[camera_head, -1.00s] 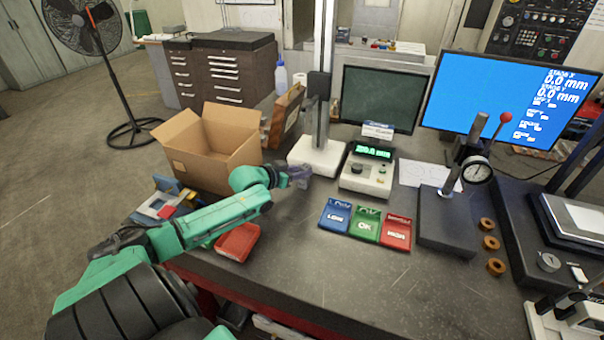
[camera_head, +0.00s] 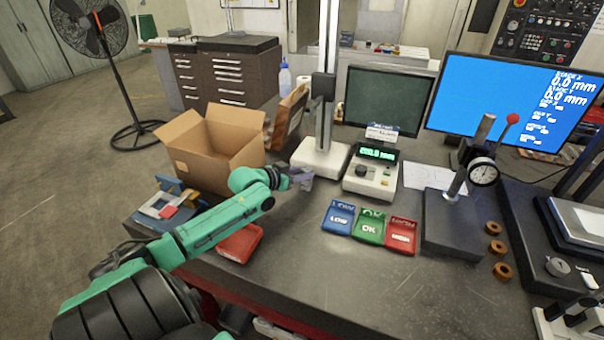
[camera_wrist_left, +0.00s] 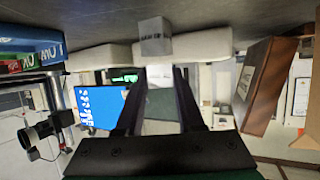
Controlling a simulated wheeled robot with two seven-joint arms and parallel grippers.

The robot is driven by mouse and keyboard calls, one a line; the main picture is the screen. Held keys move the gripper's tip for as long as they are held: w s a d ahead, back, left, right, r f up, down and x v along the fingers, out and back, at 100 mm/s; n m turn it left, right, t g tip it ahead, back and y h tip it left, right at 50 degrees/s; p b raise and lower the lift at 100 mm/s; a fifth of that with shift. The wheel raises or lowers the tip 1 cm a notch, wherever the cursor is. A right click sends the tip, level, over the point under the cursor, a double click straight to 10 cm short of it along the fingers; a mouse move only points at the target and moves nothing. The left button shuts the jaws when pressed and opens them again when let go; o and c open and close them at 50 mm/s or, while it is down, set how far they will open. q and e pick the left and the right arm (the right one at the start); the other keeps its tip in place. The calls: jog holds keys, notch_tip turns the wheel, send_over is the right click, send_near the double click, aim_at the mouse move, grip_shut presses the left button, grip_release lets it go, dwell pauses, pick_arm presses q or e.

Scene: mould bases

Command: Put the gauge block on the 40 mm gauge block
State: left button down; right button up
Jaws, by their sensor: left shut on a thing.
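My left gripper (camera_head: 301,178) is at the near edge of the height stand's white base in the head view. In the left wrist view, which is upside down, its two dark fingers (camera_wrist_left: 160,78) are shut on a small pale gauge block (camera_wrist_left: 160,74). The 40 mm gauge block (camera_wrist_left: 155,37), grey with lettering on its face, stands on the dark bench just beyond the fingertips. The held block appears next to it in that view; whether they touch I cannot tell. The gripper mostly hides both blocks in the head view. My right gripper is not in view.
The white stand base (camera_head: 320,160) and the digital readout (camera_head: 371,173) are close behind and right of the gripper. Blue, green and red bins (camera_head: 369,227) lie to the right. An open cardboard box (camera_head: 213,150) and a red tray (camera_head: 240,243) are left.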

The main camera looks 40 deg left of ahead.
pick_arm(q)
jog(key=shift+f, duration=0.55)
jog(key=c, duration=0.5)
grip_release()
jog(key=shift+s+r, duration=0.1)
jog(key=shift+r, duration=0.05)
jog(key=v, duration=1.1)
jog(key=shift+s+r+p, duration=0.15)
jog(key=shift+s+p, duration=0.2)
jog(key=shift+s, duration=0.05)
